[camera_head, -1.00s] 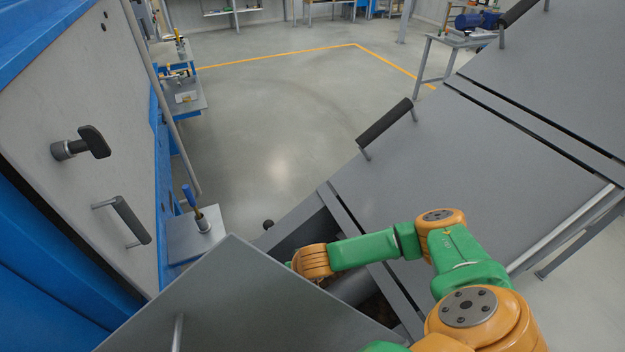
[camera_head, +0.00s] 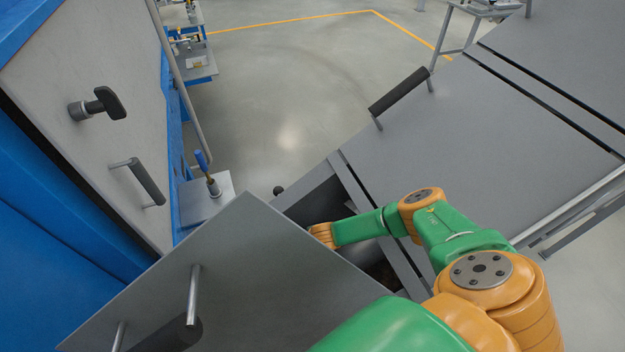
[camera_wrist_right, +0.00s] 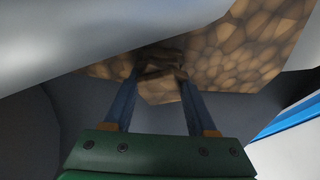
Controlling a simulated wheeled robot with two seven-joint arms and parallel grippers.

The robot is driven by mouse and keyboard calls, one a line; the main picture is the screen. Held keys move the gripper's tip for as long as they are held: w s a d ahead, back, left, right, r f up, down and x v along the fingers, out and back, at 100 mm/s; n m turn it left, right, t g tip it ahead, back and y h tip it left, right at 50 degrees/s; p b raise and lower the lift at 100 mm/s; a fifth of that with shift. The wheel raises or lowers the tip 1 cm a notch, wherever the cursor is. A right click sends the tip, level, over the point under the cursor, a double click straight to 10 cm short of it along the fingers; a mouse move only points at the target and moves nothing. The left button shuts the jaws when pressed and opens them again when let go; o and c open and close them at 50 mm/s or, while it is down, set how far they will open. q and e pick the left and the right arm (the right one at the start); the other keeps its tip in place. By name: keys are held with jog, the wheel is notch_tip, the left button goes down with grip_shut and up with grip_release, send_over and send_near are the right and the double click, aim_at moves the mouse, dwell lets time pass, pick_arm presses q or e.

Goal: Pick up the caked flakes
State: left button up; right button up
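In the right wrist view my right gripper (camera_wrist_right: 160,72) points into a dark trough with its two fingers apart. A dark brown lump, which looks like the caked flakes (camera_wrist_right: 160,66), sits between the fingertips. I cannot tell whether the fingers press on it. A bed of brown flakes (camera_wrist_right: 235,55) lies behind and to the right of it. In the head view my right arm reaches into the opening beside the raised grey lid, and the gripper and lump are hidden there. My left gripper is in neither view.
The tilted grey lid (camera_head: 245,270) stands close to my right wrist. A closed grey cover (camera_head: 490,140) with a black handle (camera_head: 399,91) lies to the right. A blue machine with a grey panel (camera_head: 85,75) is at left. A blue-handled tool (camera_head: 205,170) stands on a small plate.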

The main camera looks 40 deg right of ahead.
grip_shut()
